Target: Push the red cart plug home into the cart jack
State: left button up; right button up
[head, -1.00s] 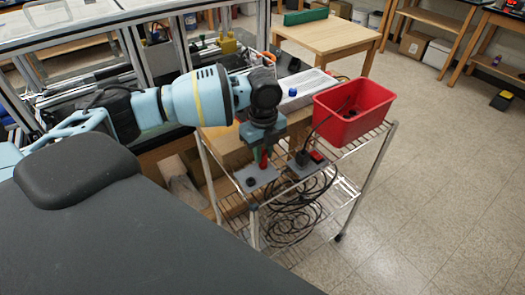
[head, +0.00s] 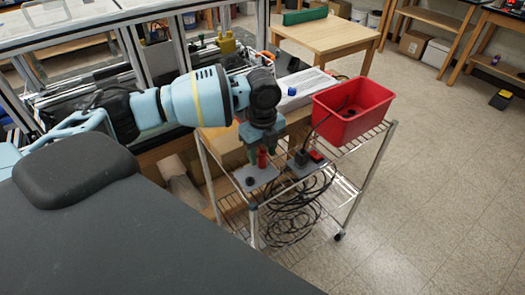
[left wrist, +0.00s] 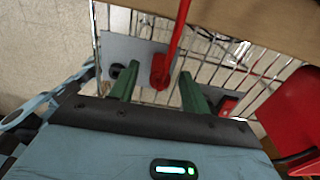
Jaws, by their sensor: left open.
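The red cart plug (head: 262,159) stands on a grey plate (head: 266,176) on the wire cart. In the left wrist view the red plug (left wrist: 160,74) has a red cable running up from it. My left gripper (head: 260,146) is over the plug, pointing down. Its green fingers (left wrist: 158,72) are open, one on each side of the plug, with gaps visible in the wrist view. The jack under the plug is hidden, so I cannot tell how deep the plug sits. A black round fitting (left wrist: 121,72) is beside it on the plate. My right gripper is out of view.
A red bin (head: 352,112) stands on the cart's top shelf. A black plug block with a red switch (head: 315,156) is right of the plate. Coiled black cable (head: 292,215) hangs below.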

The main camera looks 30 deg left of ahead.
pick_arm(q)
jog(key=shift+r, duration=0.35)
notch_tip(320, 180, up, 7)
jog(key=shift+r, duration=0.1)
jog(key=shift+s, duration=0.1)
dwell(0.5)
